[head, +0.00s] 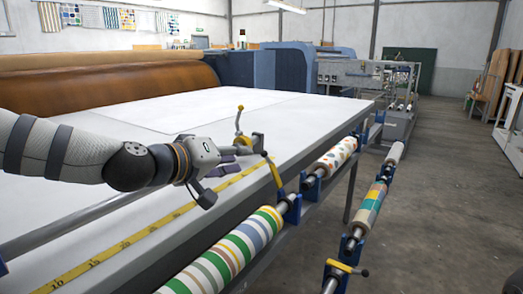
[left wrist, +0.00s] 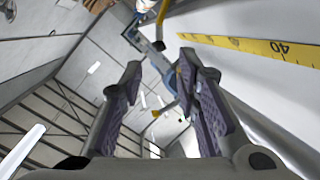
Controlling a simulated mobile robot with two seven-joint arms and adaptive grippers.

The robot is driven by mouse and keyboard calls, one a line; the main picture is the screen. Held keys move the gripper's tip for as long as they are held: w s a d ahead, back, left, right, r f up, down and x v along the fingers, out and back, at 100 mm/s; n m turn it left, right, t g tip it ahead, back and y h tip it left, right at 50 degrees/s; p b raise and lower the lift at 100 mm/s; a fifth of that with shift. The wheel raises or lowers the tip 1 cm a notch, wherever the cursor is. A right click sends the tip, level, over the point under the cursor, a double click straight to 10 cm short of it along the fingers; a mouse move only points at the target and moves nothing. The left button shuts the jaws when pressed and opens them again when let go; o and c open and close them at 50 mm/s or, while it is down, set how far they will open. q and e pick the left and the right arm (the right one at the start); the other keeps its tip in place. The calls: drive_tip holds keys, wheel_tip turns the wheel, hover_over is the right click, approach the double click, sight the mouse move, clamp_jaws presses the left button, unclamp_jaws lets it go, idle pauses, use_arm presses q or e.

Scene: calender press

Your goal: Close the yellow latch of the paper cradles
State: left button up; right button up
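A yellow latch (head: 273,172) stands raised and tilted at the blue paper cradle (head: 290,206) holding the near striped roll. A second upright yellow lever (head: 239,122) with a ball end shows just beyond my gripper. Another yellow latch (head: 343,267) with a dark knob lies across a lower cradle at the bottom right. My left gripper (head: 238,152) is above the table edge, left of the raised latch. In the left wrist view its fingers (left wrist: 160,95) are apart with nothing between them. Yellow parts (left wrist: 168,108) show beyond the fingertips. My right gripper is not in view.
A striped roll (head: 228,255), a spotted roll (head: 337,154) and a multicoloured roll (head: 370,204) lie along the table side. A yellow measuring tape (head: 130,242) runs along the white table (head: 130,155). The floor (head: 445,200) at right is clear.

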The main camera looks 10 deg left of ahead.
sight(265, 157)
use_arm(q)
drive_tip(key=w+d+f, duration=0.1)
drive_tip(key=w+f+b, duration=0.1)
drive_tip(key=shift+w+d, duration=0.35)
drive_tip(key=shift+d, duration=0.05)
drive_tip(key=x, duration=0.3)
drive_tip(key=b+x, duration=0.1)
drive_tip(key=x, duration=0.3)
drive_tip(key=shift+w+d+r, duration=0.1)
drive_tip(key=shift+w+r, duration=0.05)
drive_tip(key=shift+w, duration=0.15)
drive_tip(key=shift+w+r, duration=0.1)
drive_tip(key=shift+w, duration=0.05)
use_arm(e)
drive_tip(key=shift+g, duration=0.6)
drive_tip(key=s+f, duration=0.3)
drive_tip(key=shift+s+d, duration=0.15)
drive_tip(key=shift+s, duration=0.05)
use_arm(q)
clamp_jaws()
